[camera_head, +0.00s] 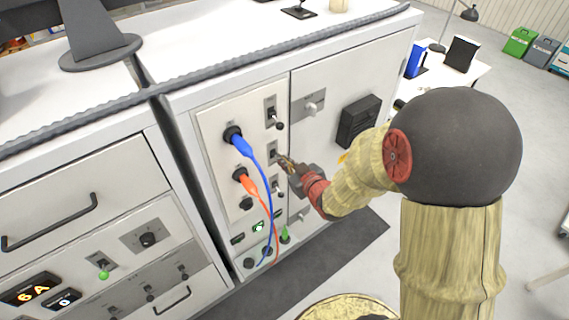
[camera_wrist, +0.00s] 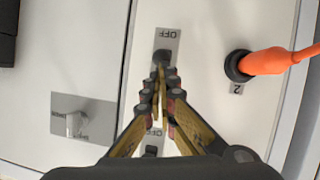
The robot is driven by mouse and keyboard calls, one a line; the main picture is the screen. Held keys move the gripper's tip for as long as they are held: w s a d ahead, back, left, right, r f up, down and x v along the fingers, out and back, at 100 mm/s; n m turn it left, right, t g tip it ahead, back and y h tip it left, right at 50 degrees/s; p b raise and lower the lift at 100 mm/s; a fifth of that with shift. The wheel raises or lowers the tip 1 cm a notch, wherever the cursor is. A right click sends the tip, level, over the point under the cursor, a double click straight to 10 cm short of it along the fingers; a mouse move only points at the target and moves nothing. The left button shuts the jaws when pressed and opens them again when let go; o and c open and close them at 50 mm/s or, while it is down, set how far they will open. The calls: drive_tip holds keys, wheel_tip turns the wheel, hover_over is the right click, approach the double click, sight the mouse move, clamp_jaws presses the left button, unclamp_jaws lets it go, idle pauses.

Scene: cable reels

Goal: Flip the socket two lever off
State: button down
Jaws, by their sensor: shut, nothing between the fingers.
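The socket two lever sits on a small grey plate (camera_head: 272,147) on the white panel, beside the socket with the orange plug (camera_head: 240,175). In the wrist view, which shows the panel upside down, its plate (camera_wrist: 175,36) reads OFF, and the dark lever knob (camera_wrist: 166,56) is just beyond my fingertips. My gripper (camera_head: 283,160) is shut and empty, with its fingertips at this lever; it also shows in the wrist view (camera_wrist: 159,77). I cannot tell whether the tips touch the knob. The fingers hide much of the plate. The orange plug (camera_wrist: 265,61) sits beside the label 2.
Another lever (camera_head: 271,112) is above and a third (camera_head: 276,184) below. A blue plug (camera_head: 239,143) is in the upper socket; blue and orange cables hang left of my gripper. A knob (camera_head: 311,107) and black box (camera_head: 359,121) are on the panel to the right.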

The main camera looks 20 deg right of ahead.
drive_tip(key=shift+f+t+b, duration=0.2)
drive_tip(key=shift+t+b, duration=0.1)
drive_tip(key=shift+b, duration=0.3)
drive_tip(key=shift+r, duration=0.1)
drive_tip(key=shift+s, duration=0.15)
drive_tip(key=shift+s+d+f, duration=0.2)
drive_tip(key=shift+s+f, duration=0.2)
drive_tip(key=shift+s, duration=0.2)
